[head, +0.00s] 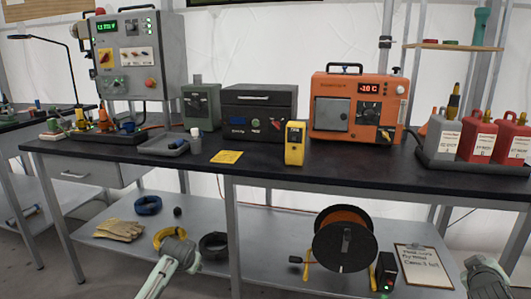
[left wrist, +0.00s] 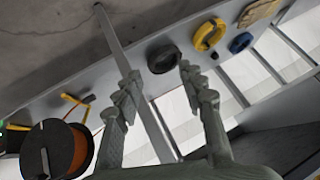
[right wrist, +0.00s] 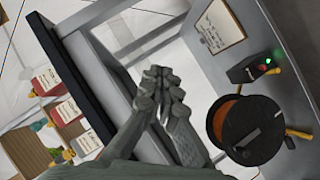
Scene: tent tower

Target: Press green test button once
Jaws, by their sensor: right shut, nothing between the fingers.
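No button is readable as the green test button. A grey control panel (head: 126,60) at the back left of the bench has a green display and small round controls, some green. A black box (head: 258,112) in the bench's middle has small coloured controls on its front. My left gripper (left wrist: 165,84) is open and empty; in the head view its arm shows low, in front of the lower shelf. My right gripper (right wrist: 160,76) is shut with nothing in it; in the head view that arm shows at the bottom right. Both are apart from the panel and box.
An orange unit (head: 345,85), a yellow meter (head: 294,143) and a tray of bottles (head: 431,163) stand on the dark bench (head: 370,163). The lower shelf holds a cable reel (head: 333,250), coils, gloves (head: 120,229) and a clipboard (head: 423,265). The bench's front middle is mostly clear.

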